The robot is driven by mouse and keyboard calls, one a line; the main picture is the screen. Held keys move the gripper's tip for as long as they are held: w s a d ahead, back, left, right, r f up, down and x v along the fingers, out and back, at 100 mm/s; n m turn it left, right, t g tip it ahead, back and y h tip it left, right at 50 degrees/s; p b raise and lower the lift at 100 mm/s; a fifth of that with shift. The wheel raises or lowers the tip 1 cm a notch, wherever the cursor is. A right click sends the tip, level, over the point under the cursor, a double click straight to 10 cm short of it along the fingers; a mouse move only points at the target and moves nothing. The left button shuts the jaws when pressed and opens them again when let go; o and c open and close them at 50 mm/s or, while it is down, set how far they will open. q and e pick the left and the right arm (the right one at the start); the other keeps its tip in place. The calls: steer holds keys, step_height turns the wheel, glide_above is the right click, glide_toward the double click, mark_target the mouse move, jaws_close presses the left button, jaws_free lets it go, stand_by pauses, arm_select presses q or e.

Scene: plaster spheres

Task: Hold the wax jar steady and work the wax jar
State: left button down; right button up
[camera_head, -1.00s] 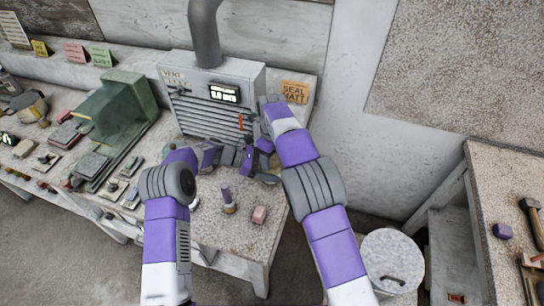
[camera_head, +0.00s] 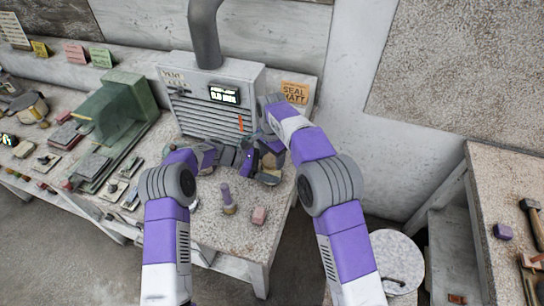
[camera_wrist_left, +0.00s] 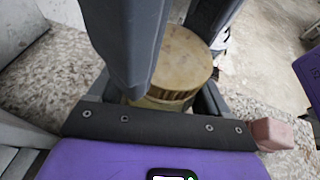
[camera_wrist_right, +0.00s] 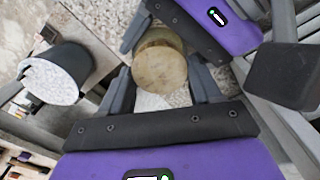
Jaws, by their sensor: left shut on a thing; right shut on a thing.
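The wax jar (camera_head: 269,178) stands near the right end of the bench, in front of the grey vent box, and is partly hidden by my grippers. Its round, tan-brown top with a ribbed brass rim fills the middle of the left wrist view (camera_wrist_left: 182,58). My left gripper (camera_head: 252,166) is shut on the jar from the left, its dark fingers on either side. My right gripper (camera_head: 268,152) is shut on the jar from the other side; its fingers flank the round top in the right wrist view (camera_wrist_right: 160,66). Which part each gripper holds is hard to tell.
A purple-handled tool (camera_head: 228,198) and a pink block (camera_head: 259,215) stand near the front edge. The grey vent box (camera_head: 212,95) with a lit display is close behind. A green machine (camera_head: 118,108) is at left.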

steer(key=o, duration=1.2)
steer(key=shift+r, duration=2.35)
steer(key=c, duration=0.3)
steer(key=m, duration=0.4)
steer(key=shift+d+r, duration=0.1)
steer(key=shift+r, duration=0.15)
steer(key=m, duration=0.4)
steer(key=shift+r, duration=0.4)
steer(key=m, duration=0.3)
steer(key=shift+s+r+m, duration=0.1)
steer(key=shift+r+m, duration=0.2)
steer(key=shift+r, duration=0.05)
steer(key=m, duration=0.2)
steer(key=r+m, duration=0.1)
steer(key=m, duration=0.2)
steer(key=shift+r, duration=0.1)
steer(key=shift+f, duration=3.95)
